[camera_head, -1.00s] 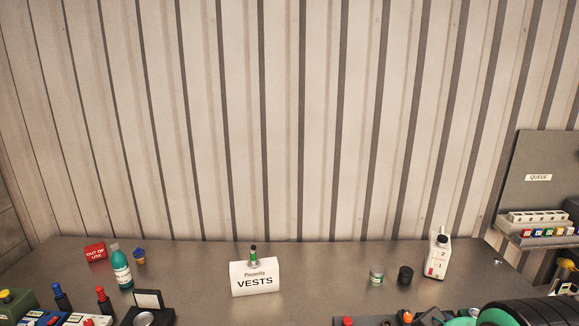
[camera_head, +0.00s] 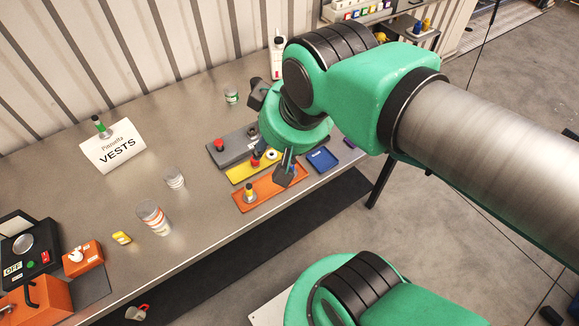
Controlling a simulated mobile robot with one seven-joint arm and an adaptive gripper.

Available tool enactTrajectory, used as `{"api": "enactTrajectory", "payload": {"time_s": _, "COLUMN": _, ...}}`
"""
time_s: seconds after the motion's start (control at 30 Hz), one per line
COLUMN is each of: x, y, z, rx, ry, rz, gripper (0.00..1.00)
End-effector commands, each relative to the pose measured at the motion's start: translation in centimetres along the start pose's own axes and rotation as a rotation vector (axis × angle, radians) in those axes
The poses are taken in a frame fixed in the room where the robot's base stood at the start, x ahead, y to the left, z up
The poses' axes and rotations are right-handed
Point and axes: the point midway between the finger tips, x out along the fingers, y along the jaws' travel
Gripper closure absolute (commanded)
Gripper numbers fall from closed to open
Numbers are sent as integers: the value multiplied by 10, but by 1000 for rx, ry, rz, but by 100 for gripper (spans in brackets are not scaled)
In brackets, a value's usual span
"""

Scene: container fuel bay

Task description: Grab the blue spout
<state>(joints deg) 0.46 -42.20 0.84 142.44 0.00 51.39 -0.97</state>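My gripper (camera_head: 285,176) hangs below my green wrist, low over the orange tray (camera_head: 268,199). It is small and dark here, and I cannot tell whether its fingers are open or shut. A thin blue shape (camera_head: 290,157) shows right at the gripper; I cannot tell whether it is the blue spout or part of the gripper. A small red and dark blue piece (camera_head: 256,160) stands at the yellow tray (camera_head: 238,177), beside my wrist. A yellow-topped piece (camera_head: 249,194) stands on the orange tray, left of the gripper. My arm hides part of the trays.
A blue tray (camera_head: 322,159) lies right of the gripper, near the table's front edge. A grey panel with a red button (camera_head: 219,145) lies behind the yellow tray. A white jar (camera_head: 174,178), a striped can (camera_head: 153,216) and the VESTS sign (camera_head: 113,146) stand left.

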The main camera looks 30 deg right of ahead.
Motion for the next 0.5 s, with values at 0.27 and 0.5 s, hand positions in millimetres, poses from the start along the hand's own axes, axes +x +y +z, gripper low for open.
{"api": "enactTrajectory", "payload": {"time_s": 0.27, "x": 34, "y": 20, "z": -27, "rx": -54, "ry": -93, "rz": 17, "gripper": 60}}
{"api": "enactTrajectory", "payload": {"time_s": 0.5, "x": 90, "y": 53, "z": -52, "rx": -131, "ry": -216, "rz": 18, "gripper": 60}}
